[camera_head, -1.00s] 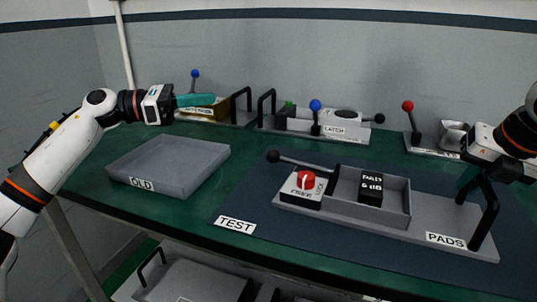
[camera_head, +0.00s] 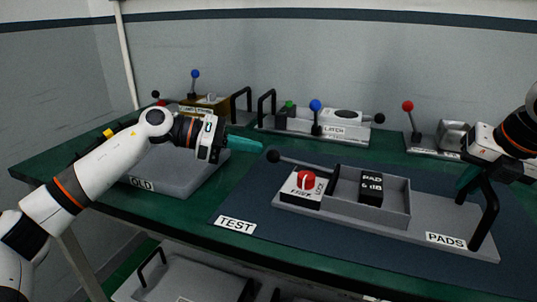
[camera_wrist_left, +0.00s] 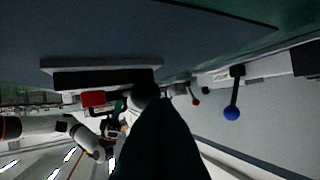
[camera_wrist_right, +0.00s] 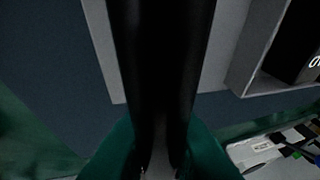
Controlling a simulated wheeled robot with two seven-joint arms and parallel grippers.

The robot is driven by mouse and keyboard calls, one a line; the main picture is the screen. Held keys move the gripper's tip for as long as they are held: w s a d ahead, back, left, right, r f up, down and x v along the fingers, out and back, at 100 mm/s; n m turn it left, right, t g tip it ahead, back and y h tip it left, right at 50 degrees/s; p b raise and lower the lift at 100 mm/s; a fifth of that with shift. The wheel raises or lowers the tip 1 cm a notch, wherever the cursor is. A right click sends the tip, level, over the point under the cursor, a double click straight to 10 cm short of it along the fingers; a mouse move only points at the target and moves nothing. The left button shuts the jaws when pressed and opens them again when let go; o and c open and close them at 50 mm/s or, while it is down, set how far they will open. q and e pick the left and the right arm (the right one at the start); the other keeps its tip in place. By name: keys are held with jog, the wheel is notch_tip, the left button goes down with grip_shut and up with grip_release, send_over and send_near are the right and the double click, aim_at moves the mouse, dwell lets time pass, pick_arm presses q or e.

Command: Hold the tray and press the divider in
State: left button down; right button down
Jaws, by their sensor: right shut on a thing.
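The grey tray (camera_head: 390,222), labelled PADS, lies on the dark blue mat with a black handle (camera_head: 491,215) at its right end. My right gripper (camera_head: 470,181) is shut on that handle; the right wrist view shows the handle (camera_wrist_right: 160,60) between its teal fingers. A rod with a black ball (camera_head: 273,156) slopes up leftward from a thin upright plate, seemingly the divider (camera_head: 334,183). A block with a red knob (camera_head: 305,181) and a black PAD 6 dB block (camera_head: 371,187) stand on either side of it. My left gripper (camera_head: 258,147) is shut and empty, left of the ball and apart from it.
A grey tray labelled OLD (camera_head: 185,185) lies behind my left arm. A TEST label (camera_head: 235,225) is at the mat's left. Devices with blue levers (camera_head: 315,106) and a red lever (camera_head: 407,107) line the back. The mat's front strip is clear.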

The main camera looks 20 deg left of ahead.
pick_arm(q)
jog(key=shift+w+d+f, duration=0.25)
jog(key=shift+d+f, duration=0.2)
jog(key=shift+d, duration=0.15)
jog(key=shift+d, duration=0.2)
dwell(1.6)
